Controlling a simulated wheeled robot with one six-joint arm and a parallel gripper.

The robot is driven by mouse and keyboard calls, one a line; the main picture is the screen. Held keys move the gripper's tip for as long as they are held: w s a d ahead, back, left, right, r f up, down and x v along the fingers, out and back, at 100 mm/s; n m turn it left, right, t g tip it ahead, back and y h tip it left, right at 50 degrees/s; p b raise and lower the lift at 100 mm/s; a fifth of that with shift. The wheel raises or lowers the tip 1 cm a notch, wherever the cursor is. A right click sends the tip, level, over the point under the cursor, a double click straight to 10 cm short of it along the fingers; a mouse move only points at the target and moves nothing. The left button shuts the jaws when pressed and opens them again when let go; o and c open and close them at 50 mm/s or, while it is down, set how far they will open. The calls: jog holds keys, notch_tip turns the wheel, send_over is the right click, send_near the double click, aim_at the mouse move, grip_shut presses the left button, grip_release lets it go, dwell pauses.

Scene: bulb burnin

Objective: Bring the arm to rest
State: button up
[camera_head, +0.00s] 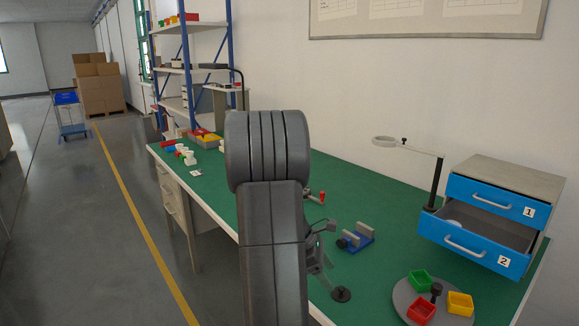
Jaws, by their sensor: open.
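My arm rises through the middle of the camera_head view. Its dark upper joint and the link below it cover part of the green bench (385,205). A small grey jointed part, which looks like my gripper (319,262), shows just right of the link, low over the bench. The rest of it is hidden behind the arm. It is open, and I see nothing held in it.
At right are a blue drawer unit (490,215) with its lower drawer pulled out, a ring on a post (436,185), and a round grey tray (400,296) with red, green and yellow bins. A red-tipped tool (315,197) lies behind my arm. The floor at left is mostly clear.

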aim_at(340, 287)
jog(key=x, duration=0.5)
jog(key=shift+s+d+f, duration=0.1)
jog(key=shift+d+f, duration=0.05)
jog(key=shift+f, duration=0.1)
jog(key=shift+r, duration=1.85)
jog(key=shift+f, duration=0.15)
